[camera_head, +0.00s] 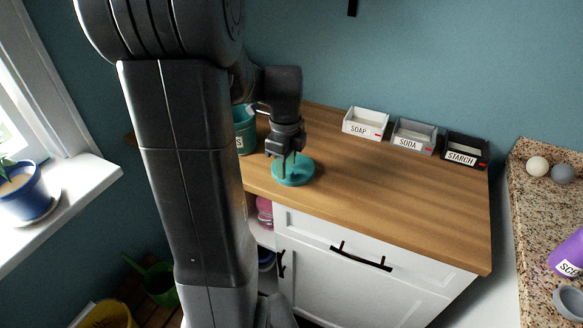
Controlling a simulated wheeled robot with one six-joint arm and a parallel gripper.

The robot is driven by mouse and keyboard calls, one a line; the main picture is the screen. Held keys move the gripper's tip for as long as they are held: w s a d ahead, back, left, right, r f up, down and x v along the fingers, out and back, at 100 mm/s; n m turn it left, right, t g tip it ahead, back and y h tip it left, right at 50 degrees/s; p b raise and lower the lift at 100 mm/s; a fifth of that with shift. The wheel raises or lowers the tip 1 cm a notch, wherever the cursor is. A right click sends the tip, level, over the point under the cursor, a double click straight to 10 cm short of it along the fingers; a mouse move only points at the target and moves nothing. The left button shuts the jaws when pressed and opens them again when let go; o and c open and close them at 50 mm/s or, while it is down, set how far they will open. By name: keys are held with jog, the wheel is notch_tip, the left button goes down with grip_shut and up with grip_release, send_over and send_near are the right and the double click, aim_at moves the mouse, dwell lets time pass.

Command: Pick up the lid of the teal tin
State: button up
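The teal lid (300,177) is round and lies flat on the wooden countertop near its front left edge. The teal tin (245,139) stands behind and to the left of it, partly hidden by my arm; a letter "S" shows on its label. My gripper (290,168) points down right over the middle of the lid, with its fingertips at or just above the lid's top. The fingers and any knob between them are too small and dark to tell whether they grip.
Three open boxes stand along the back right: white SOAP (361,129), grey SODA (408,141) and black STARCH (460,157). The countertop (400,205) between them and the lid is clear. A granite counter (530,200) lies at right, a windowsill with a blue pot (28,199) at left.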

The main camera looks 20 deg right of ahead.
jog(key=shift+f, duration=0.6)
grip_shut()
